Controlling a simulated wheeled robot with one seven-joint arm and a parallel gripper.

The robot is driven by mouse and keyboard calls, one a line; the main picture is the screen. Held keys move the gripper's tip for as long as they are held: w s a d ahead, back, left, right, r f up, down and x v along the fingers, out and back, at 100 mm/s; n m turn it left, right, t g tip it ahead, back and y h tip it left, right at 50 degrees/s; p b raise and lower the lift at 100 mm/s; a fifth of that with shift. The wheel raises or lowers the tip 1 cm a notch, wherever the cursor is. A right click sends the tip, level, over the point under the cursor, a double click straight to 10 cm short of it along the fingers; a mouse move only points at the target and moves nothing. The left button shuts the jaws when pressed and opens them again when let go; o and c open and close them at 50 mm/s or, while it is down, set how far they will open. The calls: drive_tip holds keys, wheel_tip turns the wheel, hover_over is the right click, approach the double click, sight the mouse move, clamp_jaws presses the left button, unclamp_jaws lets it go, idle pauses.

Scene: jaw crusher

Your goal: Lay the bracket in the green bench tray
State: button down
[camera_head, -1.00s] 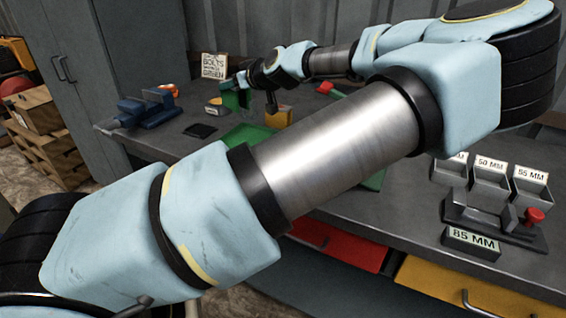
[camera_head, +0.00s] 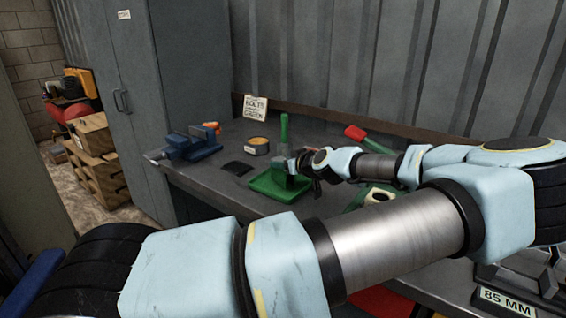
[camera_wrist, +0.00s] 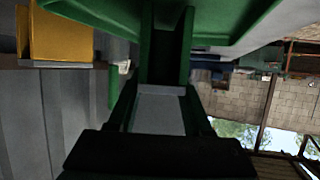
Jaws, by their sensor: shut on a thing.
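The green bench tray (camera_head: 268,188) lies on the bench in the middle of the head view. It also fills the top of the wrist view (camera_wrist: 245,22). My gripper (camera_head: 298,164) is at the tray's far right side, just above it. It is shut on the bracket, which shows in the wrist view as a green, channel-like piece (camera_wrist: 166,60) between the fingers. In the head view a narrow green upright (camera_head: 284,128) with grey below it stands beside the gripper and seems to be the bracket. Whether it touches the tray I cannot tell.
A blue vise (camera_head: 190,146), a round tin (camera_head: 257,146), a dark flat pad (camera_head: 237,167) and a sign card (camera_head: 255,107) are left of and behind the tray. A red-handled tool (camera_head: 356,133) lies behind my arm. A yellow block (camera_wrist: 62,30) shows in the wrist view.

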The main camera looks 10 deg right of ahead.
drive_tip(key=shift+f, duration=0.15)
drive_tip(key=shift+f, duration=0.1)
drive_tip(key=shift+c, duration=1.6)
unclamp_jaws()
drive_tip(key=shift+s+d+b, duration=0.1)
drive_tip(key=shift+s+b, duration=0.2)
drive_tip(key=b+v, duration=0.3)
drive_tip(key=v, duration=0.8)
drive_tip(key=shift+s+r, duration=0.15)
drive_tip(key=shift+r, duration=0.15)
drive_tip(key=shift+s, duration=0.1)
